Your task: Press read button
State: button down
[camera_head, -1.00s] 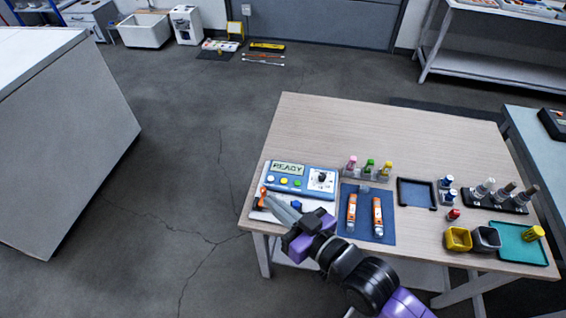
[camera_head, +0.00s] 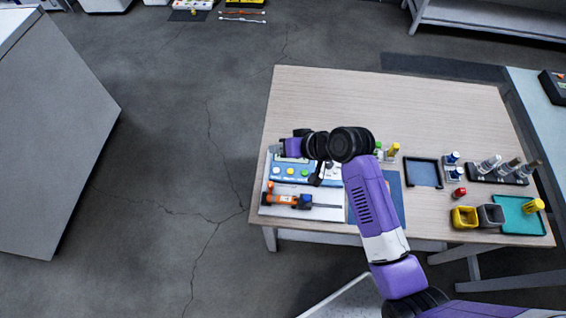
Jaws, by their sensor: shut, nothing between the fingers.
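Labels on the buttons are too small to read, so I cannot tell which is the read button. My gripper (camera_head: 275,149) is shut and empty, over the meter's back left part. Whether the fingertips touch the meter cannot be told.
An orange probe (camera_head: 283,199) lies on a white pad in front of the meter. A black tray (camera_head: 423,172), vial stands and yellow (camera_head: 464,216) and grey cups stand to the right. The table's back is clear.

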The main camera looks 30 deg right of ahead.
jog(key=shift+s+f, duration=0.1)
jog(key=shift+s, duration=0.1)
jog(key=shift+f, duration=0.15)
jog(key=b, duration=0.8)
send_over(279, 172)
notch_tip(279, 172, down, 8)
jog(key=shift+r, duration=0.1)
jog(key=shift+f, duration=0.35)
jog(key=shift+f, duration=0.15)
dwell(1.3)
jog(key=shift+f, duration=0.3)
